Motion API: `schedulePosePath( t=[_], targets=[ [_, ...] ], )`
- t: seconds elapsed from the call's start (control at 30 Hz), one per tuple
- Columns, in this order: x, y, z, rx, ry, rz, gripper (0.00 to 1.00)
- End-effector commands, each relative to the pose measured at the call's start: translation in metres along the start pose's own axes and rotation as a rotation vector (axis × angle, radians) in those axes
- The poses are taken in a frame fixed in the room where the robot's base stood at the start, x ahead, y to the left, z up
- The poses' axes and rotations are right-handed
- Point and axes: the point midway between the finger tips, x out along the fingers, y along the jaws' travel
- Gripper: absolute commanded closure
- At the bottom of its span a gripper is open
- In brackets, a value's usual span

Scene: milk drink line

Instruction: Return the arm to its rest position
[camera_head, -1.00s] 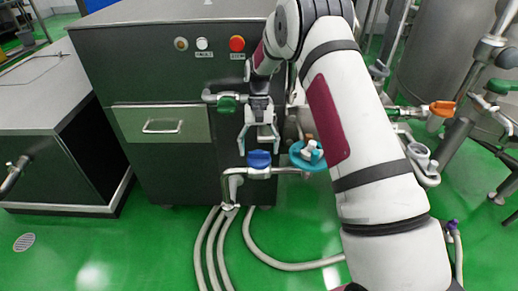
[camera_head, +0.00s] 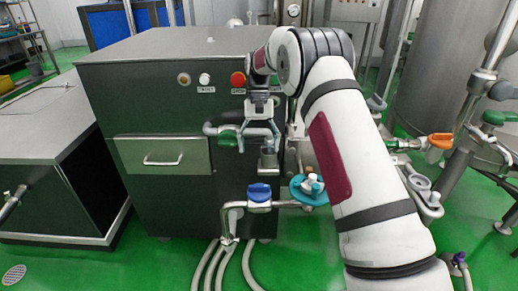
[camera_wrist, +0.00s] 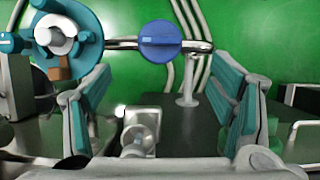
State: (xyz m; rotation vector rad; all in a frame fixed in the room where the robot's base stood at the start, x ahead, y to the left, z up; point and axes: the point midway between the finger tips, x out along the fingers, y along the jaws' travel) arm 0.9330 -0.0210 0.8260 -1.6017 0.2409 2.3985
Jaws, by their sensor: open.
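My gripper (camera_head: 260,146) hangs in front of the dark cabinet, beside the green-handled valve (camera_head: 228,138) and above the blue valve handle (camera_head: 259,192). In the wrist view, its two teal-padded fingers (camera_wrist: 165,100) stand wide apart with nothing held between them. A metal fitting (camera_wrist: 138,132) shows between the fingers, but I cannot tell its distance from them. The blue handle (camera_wrist: 160,41) lies beyond the fingertips. My white arm reaches forward from the right and is bent, hiding part of the pipework behind it.
The dark cabinet (camera_head: 190,90) has a red button (camera_head: 238,79) and a drawer (camera_head: 162,156). A teal round valve (camera_head: 309,189) sits right of the blue handle. Hoses (camera_head: 228,268) run along the green floor (camera_head: 120,262). An orange-handled valve (camera_head: 440,141) stands right of my arm.

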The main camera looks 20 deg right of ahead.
Motion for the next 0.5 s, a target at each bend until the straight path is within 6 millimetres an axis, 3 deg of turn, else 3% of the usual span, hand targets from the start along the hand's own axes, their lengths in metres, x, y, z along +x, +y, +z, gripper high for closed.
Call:
schedulePosePath(
  t=[0.3, 0.37, 0.5],
  targets=[
    [-0.006, 0.000, 0.005, -0.003, 0.007, 0.000, 0.23],
    [-0.014, 0.001, 0.013, -0.009, 0.017, 0.001, 0.23],
    [-0.044, 0.006, 0.051, -0.028, 0.054, 0.005, 0.23]
  ],
)
